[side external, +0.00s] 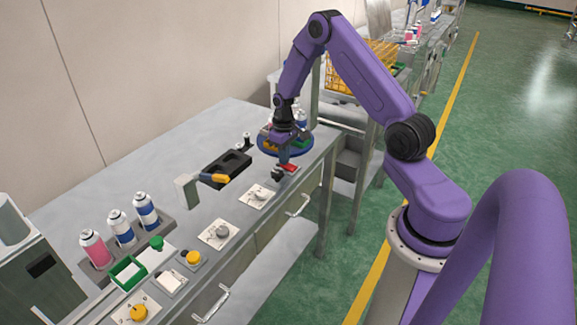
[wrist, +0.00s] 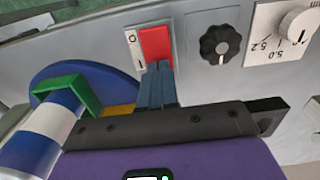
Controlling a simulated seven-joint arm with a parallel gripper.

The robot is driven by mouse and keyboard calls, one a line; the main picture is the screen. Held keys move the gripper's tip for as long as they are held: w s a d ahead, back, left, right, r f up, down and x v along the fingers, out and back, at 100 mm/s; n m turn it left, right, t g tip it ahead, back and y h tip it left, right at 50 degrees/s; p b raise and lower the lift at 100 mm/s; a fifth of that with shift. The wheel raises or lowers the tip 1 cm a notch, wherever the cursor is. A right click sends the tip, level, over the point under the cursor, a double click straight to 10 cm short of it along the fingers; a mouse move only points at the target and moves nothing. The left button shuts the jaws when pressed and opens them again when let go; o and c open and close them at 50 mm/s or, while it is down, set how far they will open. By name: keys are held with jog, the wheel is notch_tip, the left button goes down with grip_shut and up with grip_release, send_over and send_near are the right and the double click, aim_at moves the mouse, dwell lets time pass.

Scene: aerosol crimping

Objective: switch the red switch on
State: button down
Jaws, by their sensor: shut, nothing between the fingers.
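The red switch (wrist: 155,43) is a red rocker on the grey bench in the wrist view, with a white label marked 0 and I (wrist: 134,48) beside it. My gripper (wrist: 157,68) has its blue-grey fingers together, with nothing between them. The fingertips overlap the switch's lower edge in that view, at the I end of the label; I cannot tell whether they touch it. In the side external view my gripper (side external: 283,168) points down close beside the red switch (side external: 292,168). Which way the rocker is tipped is not clear.
A black knob (wrist: 219,44) and a white dial (wrist: 296,24) sit right of the switch in the wrist view. A blue turntable (wrist: 90,80) with a green holder (wrist: 68,88) and a blue-and-white can (wrist: 40,137) stands left. A black fixture (side external: 227,167) lies on the bench.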

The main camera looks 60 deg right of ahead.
jog(key=shift+f, duration=0.2)
jog(key=shift+s, duration=0.1)
notch_tip(320, 180, up, 11)
jog(key=shift+f, duration=0.2)
dwell(1.3)
jog(key=s+a+r+n, duration=0.2)
jog(key=s+a+r, duration=0.1)
jog(key=a, duration=0.4)
jog(key=s+a+r+n, duration=0.2)
jog(key=s+a+r, duration=0.15)
jog(key=a, duration=0.35)
jog(key=s+a+r+n, duration=0.2)
jog(key=s+a, duration=0.2)
jog(key=a, duration=0.3)
jog(key=s+a+r+n, duration=0.1)
jog(key=s+a+n, duration=0.1)
jog(key=s, duration=0.8)
jog(key=s+a+r+n, duration=0.1)
jog(key=s+n, duration=0.3)
jog(key=s, duration=0.6)
jog(key=shift+s+a+r+n, duration=0.15)
jog(key=shift+a+r+n, duration=0.2)
jog(key=shift+a, duration=0.3)
